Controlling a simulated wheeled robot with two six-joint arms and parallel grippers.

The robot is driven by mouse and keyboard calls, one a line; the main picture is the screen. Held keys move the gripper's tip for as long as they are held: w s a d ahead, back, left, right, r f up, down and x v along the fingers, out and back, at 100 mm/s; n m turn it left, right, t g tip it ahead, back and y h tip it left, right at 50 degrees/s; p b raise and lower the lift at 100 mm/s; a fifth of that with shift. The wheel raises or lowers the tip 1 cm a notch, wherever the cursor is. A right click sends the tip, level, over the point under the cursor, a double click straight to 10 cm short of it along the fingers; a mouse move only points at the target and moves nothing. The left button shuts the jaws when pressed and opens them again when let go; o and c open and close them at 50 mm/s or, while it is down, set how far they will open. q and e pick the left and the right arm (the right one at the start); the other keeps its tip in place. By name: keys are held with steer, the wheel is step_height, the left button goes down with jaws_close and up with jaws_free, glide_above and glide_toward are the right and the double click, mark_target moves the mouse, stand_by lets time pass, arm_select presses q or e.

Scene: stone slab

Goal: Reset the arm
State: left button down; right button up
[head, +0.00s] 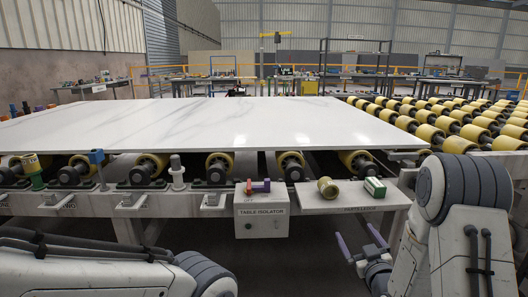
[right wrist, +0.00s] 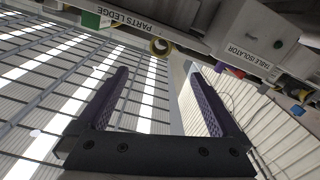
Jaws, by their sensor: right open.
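My right gripper (head: 360,242) is low at the right of the head view, in front of and below the parts ledge (head: 325,205). Its two purple-grey fingers stand apart with nothing between them. The open fingers also show in the right wrist view (right wrist: 158,76), which looks upward past the ledge's underside to the roof. My right arm is bent at the right edge of the head view. Part of my left arm crosses the lower left; its gripper is out of the picture.
A large white slab (head: 200,125) lies on yellow rollers. A brass-coloured cylinder (head: 327,187) and a green-and-white block (head: 375,187) sit on the ledge. The table isolator box (head: 262,222), with a red-and-purple handle (head: 258,186), is left of them. Floor below is open.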

steer(key=s+a+f+n+g+y, duration=0.1)
steer(key=s+a+g, duration=0.3)
steer(key=a, duration=0.4)
steer(key=s+a+n+g+y, duration=0.1)
steer(key=s+a+g, duration=0.25)
steer(key=a, duration=0.55)
steer(key=s+a+r+n+g+h, duration=0.15)
steer(key=s+g, duration=0.35)
steer(key=s, duration=0.9)
steer(key=s+a+r+n+g, duration=0.1)
steer(key=s+a+g, duration=0.3)
steer(key=s, duration=1)
step_height(320, 180, up, 29)
steer(key=d+g+p, duration=0.1)
steer(key=p, duration=2.8)
steer(key=shift+d+f+m, duration=0.15)
steer(key=shift+d+m, duration=0.2)
